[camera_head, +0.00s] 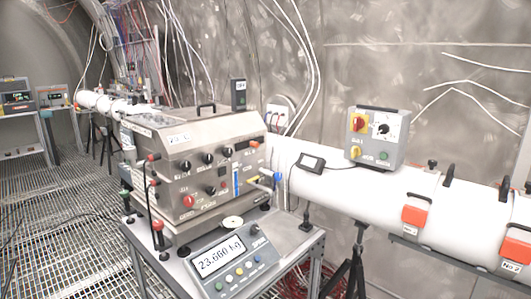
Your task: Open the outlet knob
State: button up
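A steel control unit (198,160) with several black knobs, a red knob (188,201) and an orange switch (254,144) stands on a metal cart. At its right end are a small lever with a yellow part (254,179) and a blue end (277,177). Labels are too small to read, so I cannot tell which one is the outlet knob. My gripper is not in view.
A scale display reading 23.660 kg (222,262) sits at the cart's front. Upright rods with red and green knobs stand at the cart's left. The white pipe (330,187) runs along the wall on black stands. Grating floor (60,220) is open at left.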

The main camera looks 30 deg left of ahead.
aim_at(207, 158)
jog(key=u, duration=0.9)
jog(key=i, duration=1.3)
jog(key=u, duration=0.95)
jog(key=k, duration=0.6)
jog(key=u, duration=0.15)
jog(key=i, duration=0.65)
jog(key=z, duration=0.15)
